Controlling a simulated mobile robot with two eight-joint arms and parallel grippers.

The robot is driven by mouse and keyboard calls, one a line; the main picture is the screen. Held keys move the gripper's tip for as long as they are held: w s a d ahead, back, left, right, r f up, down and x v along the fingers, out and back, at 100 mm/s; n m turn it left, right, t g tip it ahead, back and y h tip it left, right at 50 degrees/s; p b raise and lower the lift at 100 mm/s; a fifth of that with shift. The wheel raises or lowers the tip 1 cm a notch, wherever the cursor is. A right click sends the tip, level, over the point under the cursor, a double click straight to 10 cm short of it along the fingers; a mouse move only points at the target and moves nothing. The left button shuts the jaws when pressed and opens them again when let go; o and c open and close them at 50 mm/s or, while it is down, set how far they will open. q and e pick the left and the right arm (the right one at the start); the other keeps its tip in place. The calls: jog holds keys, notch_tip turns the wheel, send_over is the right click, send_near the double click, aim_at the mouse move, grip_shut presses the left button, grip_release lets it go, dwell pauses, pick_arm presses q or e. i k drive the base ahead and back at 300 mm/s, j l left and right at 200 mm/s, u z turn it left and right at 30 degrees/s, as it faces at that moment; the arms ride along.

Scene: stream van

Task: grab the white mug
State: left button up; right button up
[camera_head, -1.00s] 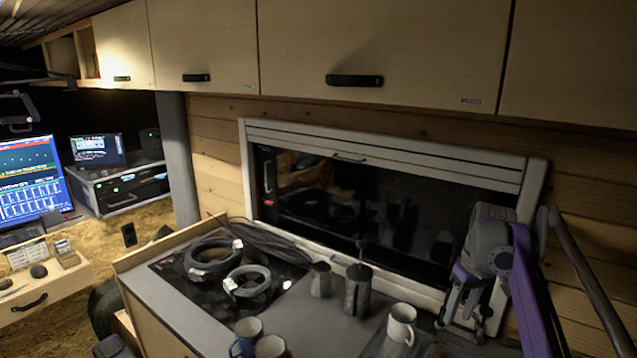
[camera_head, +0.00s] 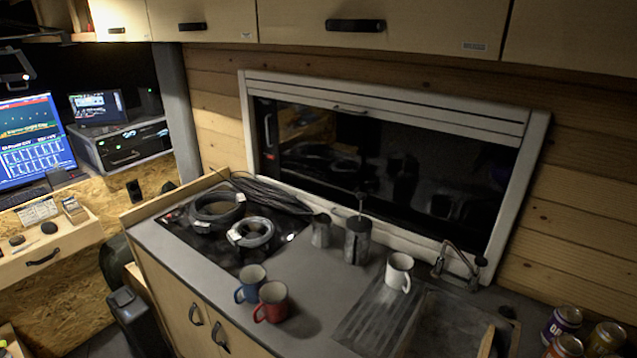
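The white mug (camera_head: 399,272) stands upright on the counter's ribbed drainboard (camera_head: 366,312), just left of the tap. A blue mug (camera_head: 252,283) with a pale interior and a red mug (camera_head: 272,301) stand together on the counter, left of the drainboard. No gripper shows in the current head view, and nothing covers the white mug.
A dark sink (camera_head: 455,315) with a tap (camera_head: 458,262) lies right of the mug. Cable coils (camera_head: 217,210) lie on the hob. Cans (camera_head: 563,322) stand at the lower right.

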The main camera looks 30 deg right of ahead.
aim_at(398, 280)
jog(key=z, duration=1.95)
